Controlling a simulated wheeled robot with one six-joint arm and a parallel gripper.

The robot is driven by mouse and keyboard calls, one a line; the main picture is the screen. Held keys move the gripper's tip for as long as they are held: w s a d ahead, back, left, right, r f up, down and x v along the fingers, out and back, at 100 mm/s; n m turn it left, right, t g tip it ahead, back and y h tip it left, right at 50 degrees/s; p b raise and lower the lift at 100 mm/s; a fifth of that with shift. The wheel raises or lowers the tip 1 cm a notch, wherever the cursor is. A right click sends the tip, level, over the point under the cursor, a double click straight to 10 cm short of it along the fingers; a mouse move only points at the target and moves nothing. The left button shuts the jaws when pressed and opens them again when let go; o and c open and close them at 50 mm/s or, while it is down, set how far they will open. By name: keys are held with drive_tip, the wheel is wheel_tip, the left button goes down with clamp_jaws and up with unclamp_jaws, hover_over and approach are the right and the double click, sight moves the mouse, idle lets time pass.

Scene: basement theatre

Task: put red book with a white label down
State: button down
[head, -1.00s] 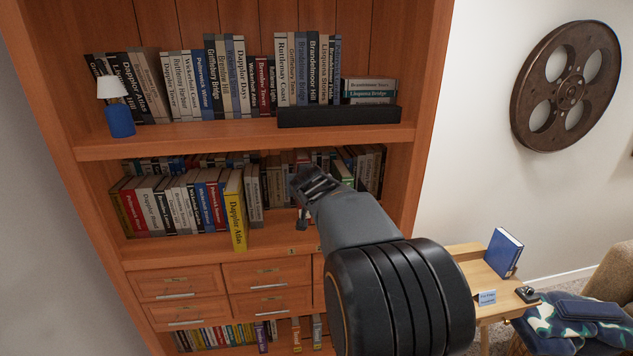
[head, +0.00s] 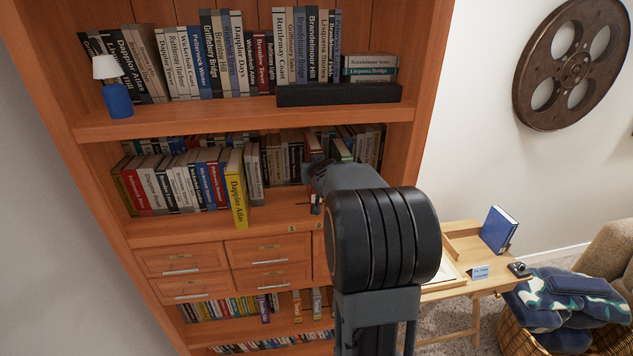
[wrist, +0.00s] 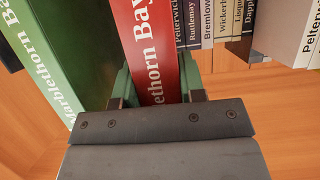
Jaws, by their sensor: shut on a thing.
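The red book (wrist: 158,45) stands between the two fingers of my gripper (wrist: 157,85) in the wrist view, its spine with large white lettering facing me. My gripper is shut on it. The book's lower end is hidden behind the gripper body, and I cannot make out a white label. A green book (wrist: 65,45) stands close on its left. In the head view my gripper (head: 317,192) is at the middle shelf (head: 270,224) of the wooden bookcase, mostly hidden by my arm.
A row of books (head: 185,182) fills the left of the middle shelf, with a yellow book (head: 236,190) at its front. More books (wrist: 225,25) stand to the right of the red book. Drawers (head: 180,262) lie below. A small desk (head: 475,245) stands right of the bookcase.

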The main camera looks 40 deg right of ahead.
drive_tip(key=shift+w+d+f, duration=0.1)
drive_tip(key=shift+d+f, duration=0.1)
drive_tip(key=shift+f, duration=1)
drive_tip(key=c, duration=0.7)
unclamp_jaws()
drive_tip(key=shift+f+b, duration=0.15)
drive_tip(key=shift+b, duration=0.15)
